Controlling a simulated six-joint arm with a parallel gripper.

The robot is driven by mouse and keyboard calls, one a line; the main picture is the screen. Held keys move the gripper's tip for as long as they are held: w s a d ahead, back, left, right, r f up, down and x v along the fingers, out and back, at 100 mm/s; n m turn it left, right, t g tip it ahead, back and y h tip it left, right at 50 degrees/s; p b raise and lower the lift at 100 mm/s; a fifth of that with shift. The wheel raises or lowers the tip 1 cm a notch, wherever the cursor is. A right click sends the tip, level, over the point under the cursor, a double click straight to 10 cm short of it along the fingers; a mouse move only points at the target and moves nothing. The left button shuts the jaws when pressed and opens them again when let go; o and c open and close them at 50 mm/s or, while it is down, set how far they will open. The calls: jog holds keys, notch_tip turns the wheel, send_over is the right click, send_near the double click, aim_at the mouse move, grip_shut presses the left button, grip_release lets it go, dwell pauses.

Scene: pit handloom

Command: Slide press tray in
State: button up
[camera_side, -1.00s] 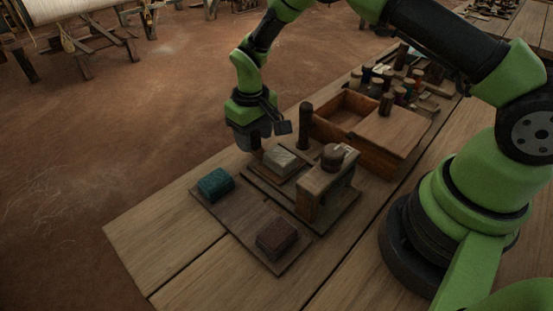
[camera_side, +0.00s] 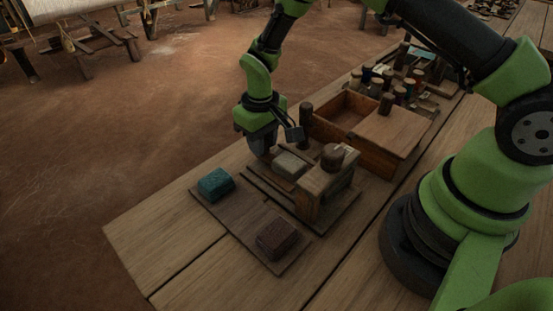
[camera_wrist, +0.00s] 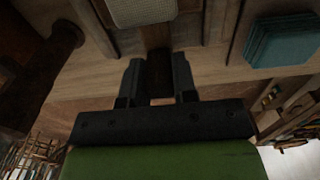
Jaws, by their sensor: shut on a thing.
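The press tray (camera_side: 276,176) is a low wooden slide on the press base, with a folded pale cloth (camera_side: 289,165) on it. The cloth also shows at the top of the wrist view (camera_wrist: 142,10). The wooden press frame (camera_side: 312,198) with a round knob (camera_side: 332,156) stands just right of the cloth. My gripper (camera_side: 268,152) is at the tray's outer end, left of the cloth. In the wrist view my gripper (camera_wrist: 158,85) is shut on the tray's dark wooden handle (camera_wrist: 160,70). The part of the tray near the frame is hidden.
A dark board (camera_side: 243,216) in front holds a teal folded cloth (camera_side: 216,184) and a dark brown one (camera_side: 277,239). A dark upright post (camera_side: 305,126) stands close behind my gripper. An open wooden box (camera_side: 372,150) and several spools stand behind. The table's front left is bare.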

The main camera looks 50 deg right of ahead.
aim_at(294, 168)
jog(key=shift+s, duration=2)
jog(key=shift+o, duration=1.3)
jog(key=s, duration=0.4)
jog(key=shift+f, duration=0.1)
jog(key=shift+s, duration=0.65)
jog(key=shift+c, duration=0.6)
jog(key=o, duration=0.5)
jog(key=shift+c, duration=0.2)
jog(key=shift+o, duration=1)
jog(key=shift+w, duration=0.25)
jog(key=shift+w+r, duration=0.1)
jog(key=shift+r, duration=3.25)
